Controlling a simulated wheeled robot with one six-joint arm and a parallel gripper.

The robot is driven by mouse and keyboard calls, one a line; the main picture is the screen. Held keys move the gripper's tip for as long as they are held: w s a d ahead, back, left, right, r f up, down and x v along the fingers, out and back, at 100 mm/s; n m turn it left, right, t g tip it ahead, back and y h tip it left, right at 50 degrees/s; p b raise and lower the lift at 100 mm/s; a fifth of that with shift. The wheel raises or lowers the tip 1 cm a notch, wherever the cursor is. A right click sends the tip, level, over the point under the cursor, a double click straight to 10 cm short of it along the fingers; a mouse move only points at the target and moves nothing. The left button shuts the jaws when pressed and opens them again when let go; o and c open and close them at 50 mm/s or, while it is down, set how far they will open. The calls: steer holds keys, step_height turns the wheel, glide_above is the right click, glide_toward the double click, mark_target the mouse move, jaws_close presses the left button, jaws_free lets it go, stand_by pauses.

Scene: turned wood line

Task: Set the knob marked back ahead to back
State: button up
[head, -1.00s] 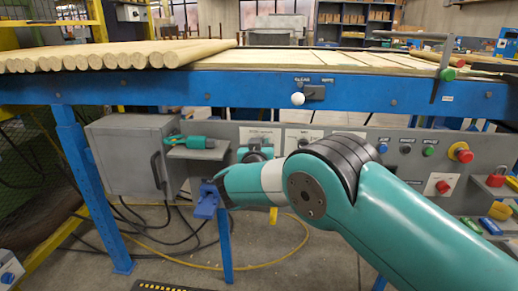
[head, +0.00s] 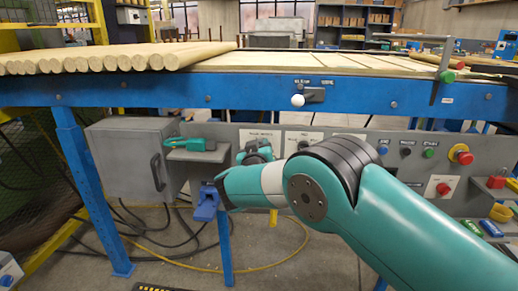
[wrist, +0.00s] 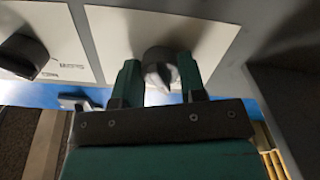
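In the wrist view a dark round knob (wrist: 160,68) with a pale pointer mark sits on a white plate (wrist: 112,35). My gripper (wrist: 160,82) has its two green fingers on either side of this knob. The right finger is very close to the knob, and contact is unclear. A narrow gap shows at the left finger. In the head view my gripper (head: 258,150) is at the left white plate (head: 262,133) on the grey panel, and it mostly hides the knob. The lettering is too small to read, so I cannot confirm the knob's marking or setting.
A second black knob (wrist: 24,56) is close by on its own plate. A grey cabinet (head: 128,160) and a small shelf (head: 197,155) stand left of the panel. The blue conveyor beam (head: 200,92) runs above, with a white-balled lever (head: 298,100).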

steer(key=o, duration=0.4)
steer(key=shift+s, duration=0.1)
steer(key=s, duration=1.7)
steer(key=shift+a, duration=0.3)
steer(key=shift+s, duration=0.1)
